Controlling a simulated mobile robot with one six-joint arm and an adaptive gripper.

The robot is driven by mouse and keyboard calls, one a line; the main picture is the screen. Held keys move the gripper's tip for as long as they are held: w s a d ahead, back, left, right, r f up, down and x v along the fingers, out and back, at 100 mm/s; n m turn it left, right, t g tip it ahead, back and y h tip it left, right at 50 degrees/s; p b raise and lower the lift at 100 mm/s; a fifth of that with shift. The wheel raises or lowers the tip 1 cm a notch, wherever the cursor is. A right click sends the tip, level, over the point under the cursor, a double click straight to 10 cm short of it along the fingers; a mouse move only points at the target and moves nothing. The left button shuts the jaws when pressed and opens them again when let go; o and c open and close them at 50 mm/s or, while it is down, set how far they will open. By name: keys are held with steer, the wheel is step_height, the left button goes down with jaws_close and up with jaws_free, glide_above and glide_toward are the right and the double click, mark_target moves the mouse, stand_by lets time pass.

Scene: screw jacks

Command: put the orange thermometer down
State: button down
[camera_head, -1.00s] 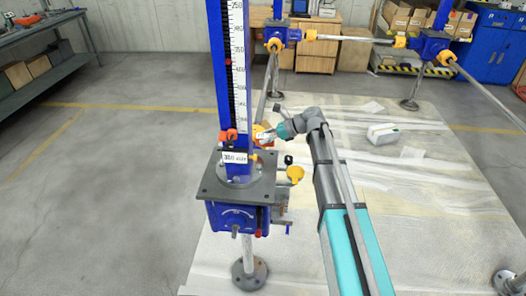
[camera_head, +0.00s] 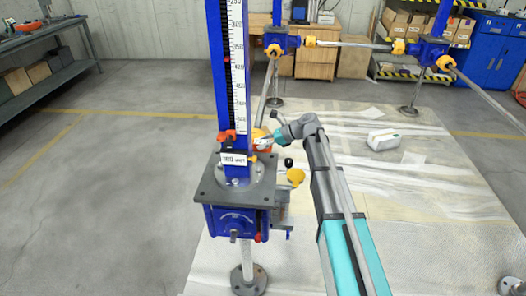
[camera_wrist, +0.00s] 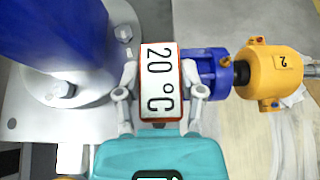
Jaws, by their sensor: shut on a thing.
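The orange thermometer (camera_wrist: 161,82) is in the wrist view, with a white face reading "20 °C" turned sideways and a thin orange-red edge. My gripper (camera_wrist: 160,90) has a finger on each side of it and is shut on it. In the head view my gripper (camera_head: 268,141) is just right of the blue screw-jack column (camera_head: 235,90), above the jack's grey top plate (camera_head: 212,190). The thermometer is small and partly hidden there. I cannot tell whether its underside touches anything.
The jack's plate carries bolts and a small white display (camera_head: 233,160). In the wrist view a yellow part marked "2" (camera_wrist: 268,75) is to the right. A white box (camera_head: 383,139) lies on the mat.

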steer(key=shift+f+b, duration=0.85)
steer(key=shift+f, duration=0.35)
steer(key=shift+f, duration=0.15)
steer(key=shift+c, duration=1)
jaws_free()
steer(key=shift+r, duration=0.25)
steer(key=shift+d+r, duration=0.15)
steer(key=shift+d, duration=0.05)
steer(key=p+v, duration=0.5)
steer(key=v, duration=0.6)
steer(key=shift+d+p, duration=0.3)
steer(key=shift+p, duration=0.1)
steer(key=shift+s, duration=0.1)
